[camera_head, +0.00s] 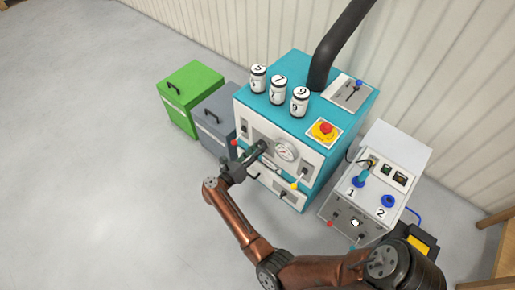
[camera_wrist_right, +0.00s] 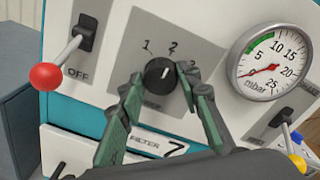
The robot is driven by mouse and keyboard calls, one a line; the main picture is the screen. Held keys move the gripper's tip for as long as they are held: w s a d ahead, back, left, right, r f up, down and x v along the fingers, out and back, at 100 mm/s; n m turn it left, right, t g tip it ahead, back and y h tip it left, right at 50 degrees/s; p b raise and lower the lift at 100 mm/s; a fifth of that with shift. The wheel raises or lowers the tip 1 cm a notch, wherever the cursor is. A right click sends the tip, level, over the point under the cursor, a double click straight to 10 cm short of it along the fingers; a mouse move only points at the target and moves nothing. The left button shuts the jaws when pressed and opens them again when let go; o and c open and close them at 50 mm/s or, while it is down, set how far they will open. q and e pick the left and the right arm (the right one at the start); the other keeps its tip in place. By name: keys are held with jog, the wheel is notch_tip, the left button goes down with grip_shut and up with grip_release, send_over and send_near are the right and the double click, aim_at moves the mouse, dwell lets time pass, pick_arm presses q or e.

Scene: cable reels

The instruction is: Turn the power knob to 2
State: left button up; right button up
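The black power knob (camera_wrist_right: 159,74) sits on a grey plate (camera_wrist_right: 126,65) marked 1, 2 and 3 on the teal-and-white machine (camera_head: 262,128). Its small white mark points up and slightly right, roughly toward the 2. The label under the knob is partly hidden. In the head view the right gripper (camera_head: 250,159) is at the machine's front panel and hides the knob. My left gripper is not in view.
A red-tipped switch (camera_wrist_right: 48,75) marked OFF is left of the knob; a pressure gauge (camera_wrist_right: 270,62) and a yellow-tipped lever (camera_wrist_right: 296,160) are right. A filter drawer (camera_wrist_right: 75,150) is below. Green (camera_head: 192,85) and grey (camera_head: 215,115) cabinets stand left. Open floor lies left.

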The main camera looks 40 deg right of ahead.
jog(key=o, duration=0.4)
jog(key=shift+c, duration=0.2)
jog(key=s+a, duration=0.1)
jog(key=a, duration=1.1)
jog(key=shift+r, duration=0.2)
jog(key=shift+s, duration=0.1)
